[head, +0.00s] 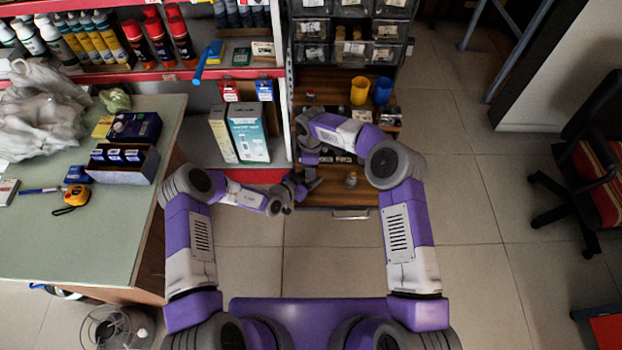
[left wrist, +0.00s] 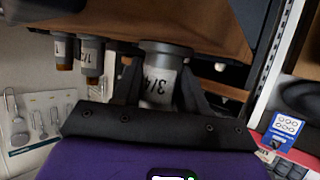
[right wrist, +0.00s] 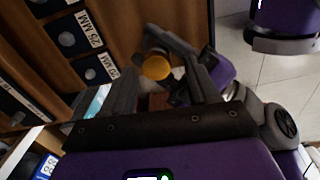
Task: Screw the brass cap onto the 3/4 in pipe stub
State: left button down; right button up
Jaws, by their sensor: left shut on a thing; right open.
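The 3/4 pipe stub (left wrist: 163,62) is a grey sleeve with a wider collar, marked 3/4, and hangs between my left gripper's fingers (left wrist: 158,90) in the left wrist view. The brass cap (right wrist: 156,68) shows in the right wrist view as a round yellow face, with the left gripper's dark fingers around it. My left gripper (head: 300,187) is shut on it. The stub's lower end is hidden, so I cannot tell how the cap sits on it. My right gripper (right wrist: 162,88) is open, its fingers apart on either side of the cap in that view.
Other labelled stubs (left wrist: 90,58) hang close left of the 3/4 one. A wooden panel with MM labels (right wrist: 95,75) stands beside the right gripper. Yellow (head: 360,91) and blue cups (head: 382,91) stand on the shelf unit. A small yellowish item (head: 351,180) lies on the lower board.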

pick_arm(q)
jog(key=shift+s+d, duration=0.1)
jog(key=shift+d, duration=0.05)
pick_arm(e)
notch_tip(320, 180, up, 3)
jog(key=shift+a+f, duration=0.15)
jog(key=shift+w, duration=0.1)
jog(key=shift+c, duration=0.4)
jog(key=n, duration=0.1)
jog(key=r+n, duration=0.1)
jog(key=n, duration=0.2)
jog(key=shift+r+n, duration=0.3)
jog(key=n, duration=0.1)
jog(key=r+n, duration=0.1)
jog(key=n, duration=0.3)
jog(key=shift+r, duration=0.4)
jog(key=shift+f, duration=4)
